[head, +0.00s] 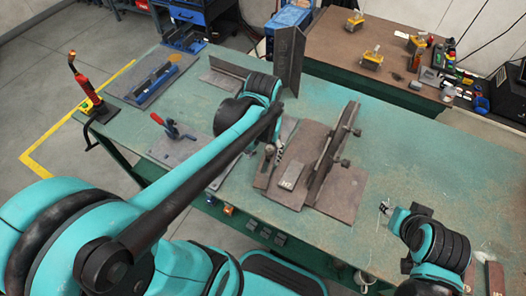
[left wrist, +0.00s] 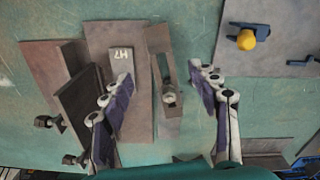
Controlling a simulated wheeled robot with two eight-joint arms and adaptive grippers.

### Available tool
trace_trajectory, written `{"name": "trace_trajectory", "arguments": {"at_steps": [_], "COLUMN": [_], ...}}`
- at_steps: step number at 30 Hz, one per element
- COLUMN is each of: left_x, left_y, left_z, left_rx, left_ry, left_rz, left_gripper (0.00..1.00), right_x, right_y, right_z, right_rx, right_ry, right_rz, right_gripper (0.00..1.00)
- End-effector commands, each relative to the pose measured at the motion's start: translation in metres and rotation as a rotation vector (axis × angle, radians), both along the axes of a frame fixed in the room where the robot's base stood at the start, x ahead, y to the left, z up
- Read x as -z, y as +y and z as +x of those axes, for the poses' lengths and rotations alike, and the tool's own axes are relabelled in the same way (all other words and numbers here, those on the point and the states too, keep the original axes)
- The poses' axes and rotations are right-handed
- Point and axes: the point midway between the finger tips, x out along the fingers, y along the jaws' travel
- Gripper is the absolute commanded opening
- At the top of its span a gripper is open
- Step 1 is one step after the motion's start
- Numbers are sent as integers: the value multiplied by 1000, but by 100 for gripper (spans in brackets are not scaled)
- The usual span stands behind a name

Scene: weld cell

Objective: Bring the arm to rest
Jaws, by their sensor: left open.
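My left arm reaches over the green bench (head: 440,170), and its gripper (head: 270,160) is above the near end of the brown plates. In the left wrist view the left gripper's two fingers (left wrist: 160,90) are wide apart with nothing held. The marked block also shows in the head view (head: 292,175), right of the gripper. My right arm is at the lower right; its small end (head: 385,208) is too unclear to show its jaw state.
A long upright bar with bolts (head: 335,152) stands on a brown plate (head: 342,198) right of the left gripper. A tall dark angle piece (head: 289,58) stands behind. A red-handled clamp (head: 171,128) is to the left. The bench's right part is mostly clear.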

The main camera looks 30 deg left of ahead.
Motion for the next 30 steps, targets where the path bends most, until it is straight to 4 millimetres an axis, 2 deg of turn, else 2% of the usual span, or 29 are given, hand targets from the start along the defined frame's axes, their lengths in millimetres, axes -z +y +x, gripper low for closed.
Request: {"name": "trace_trajectory", "arguments": {"at_steps": [4,21,26,30], "left_x": [-6,-7,-14,-22], "left_y": [0,-1,-5,-12], "left_z": [0,-1,-10,-20], "left_rx": [0,4,40,94], "left_ry": [0,-11,-126,-303], "left_rz": [0,1,8,23], "left_gripper": [60,60,60,60], "right_x": [0,0,0,0], "right_y": [0,0,0,0], "right_z": [0,0,0,0], "right_rx": [0,0,0,0], "right_ry": [0,0,0,0], "right_rz": [0,0,0,0], "right_gripper": [40,40,40,40]}}
